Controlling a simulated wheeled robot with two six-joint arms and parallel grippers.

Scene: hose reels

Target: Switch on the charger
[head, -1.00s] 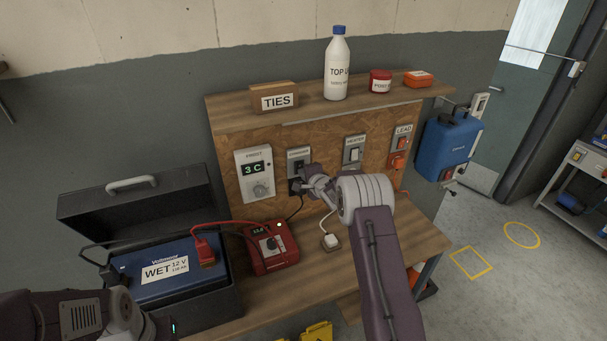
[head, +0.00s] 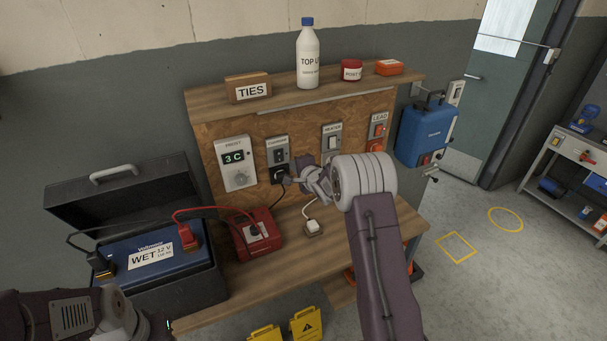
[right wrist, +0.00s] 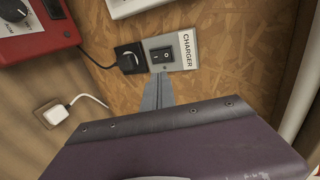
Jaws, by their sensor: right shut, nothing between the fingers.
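The charger's wall plate (head: 279,152) is on the chipboard back panel, with a black rocker switch (right wrist: 171,54) and a black plug (head: 280,174) in its socket. The wrist view shows its CHARGER label; I cannot tell which way the rocker is tipped. The red charger (head: 262,240) stands on the bench, its display looking dark. My right gripper (head: 296,181) is shut and empty, just right of the plate in the head view. In the wrist view its fingertips (right wrist: 161,76) are at the plate's lower edge, below the switch. My left arm shows bottom left, fingers hidden.
Neighbouring plates for the heater (head: 332,137) and lead (head: 379,126) are to the right, the frost thermostat (head: 236,162) to the left. A white plug (head: 314,227) and cable lie below. An open battery box (head: 185,286) fills the bench's left. A shelf overhangs above.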

